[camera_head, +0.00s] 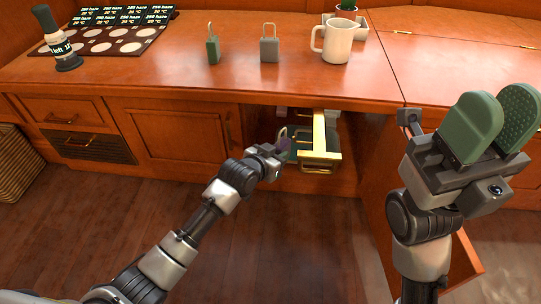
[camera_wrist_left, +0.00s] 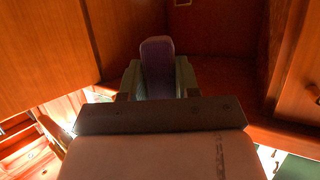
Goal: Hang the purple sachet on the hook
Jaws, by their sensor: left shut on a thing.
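The purple sachet (camera_wrist_left: 157,65) is held between the green finger pads of my left gripper (camera_wrist_left: 158,82). In the head view the sachet (camera_head: 284,146) is small and partly hidden by the gripper, with a pale loop standing above it. My left gripper (camera_head: 281,147) is shut on it at the opening of the cabinet under the desk. Just right of it, inside the cabinet, is a brass rail frame (camera_head: 319,135); I cannot make out a separate hook on it. My right gripper (camera_head: 500,107) is raised at the right, its green pads apart and empty.
A green sachet (camera_head: 213,50), a grey sachet (camera_head: 269,48) and a white mug (camera_head: 337,42) stand on the desk (camera_head: 180,70). A dark-handled stamp (camera_head: 62,50) and a card tray (camera_head: 108,40) are at left. An open cabinet door (camera_head: 378,185) stands right of the opening.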

